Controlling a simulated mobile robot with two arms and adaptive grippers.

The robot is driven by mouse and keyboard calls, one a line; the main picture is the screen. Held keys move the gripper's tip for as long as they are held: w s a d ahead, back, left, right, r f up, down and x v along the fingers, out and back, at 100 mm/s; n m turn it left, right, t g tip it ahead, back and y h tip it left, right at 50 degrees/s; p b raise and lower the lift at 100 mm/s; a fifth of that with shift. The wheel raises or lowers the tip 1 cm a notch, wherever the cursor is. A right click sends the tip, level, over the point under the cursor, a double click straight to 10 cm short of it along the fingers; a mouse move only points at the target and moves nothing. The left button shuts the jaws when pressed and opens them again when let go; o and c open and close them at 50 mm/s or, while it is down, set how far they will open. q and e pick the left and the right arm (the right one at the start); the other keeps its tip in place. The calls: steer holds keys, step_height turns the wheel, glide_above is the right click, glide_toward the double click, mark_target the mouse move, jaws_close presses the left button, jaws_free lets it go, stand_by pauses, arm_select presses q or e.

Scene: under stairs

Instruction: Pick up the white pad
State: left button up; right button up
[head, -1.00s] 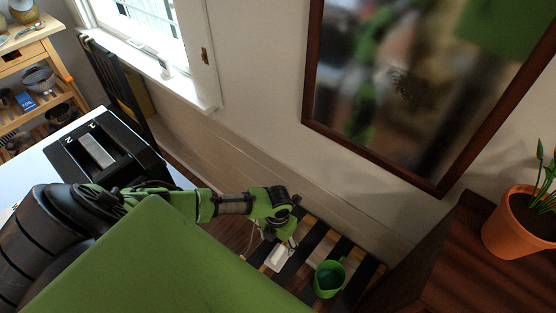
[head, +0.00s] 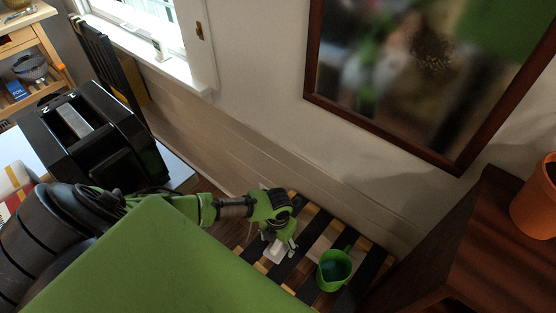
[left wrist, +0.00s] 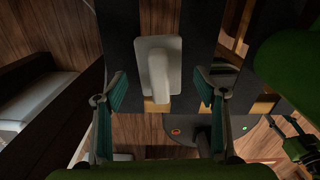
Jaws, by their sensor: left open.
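The white pad (head: 275,251) lies on the dark slatted rack low by the wall. It also shows in the left wrist view (left wrist: 155,47) as a pale rounded plate with a raised grip running toward me. My left gripper (head: 284,243) is right at the pad in the head view and partly covers it. In the left wrist view my left gripper (left wrist: 160,88) is open, with one finger on each side of the pad's near end and gaps between. I cannot tell its exact height above the pad. My right gripper is not in view.
A green cup (head: 334,270) stands on the slatted rack (head: 309,238), just right of the pad. A dark wooden cabinet (head: 490,245) with a terracotta pot (head: 538,205) is at the right. A black toaster (head: 105,140) is at the left. The wall is close behind the rack.

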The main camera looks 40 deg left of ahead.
mark_target(278, 243)
arm_select(q)
step_height(278, 243, down, 2)
steer(key=shift+f+b, duration=0.1)
steer(key=shift+b, duration=0.4)
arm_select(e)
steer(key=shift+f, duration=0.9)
arm_select(q)
steer(key=c, duration=1.2)
step_height(278, 243, up, 10)
steer(key=p, duration=0.9)
steer(key=shift+r, duration=0.2)
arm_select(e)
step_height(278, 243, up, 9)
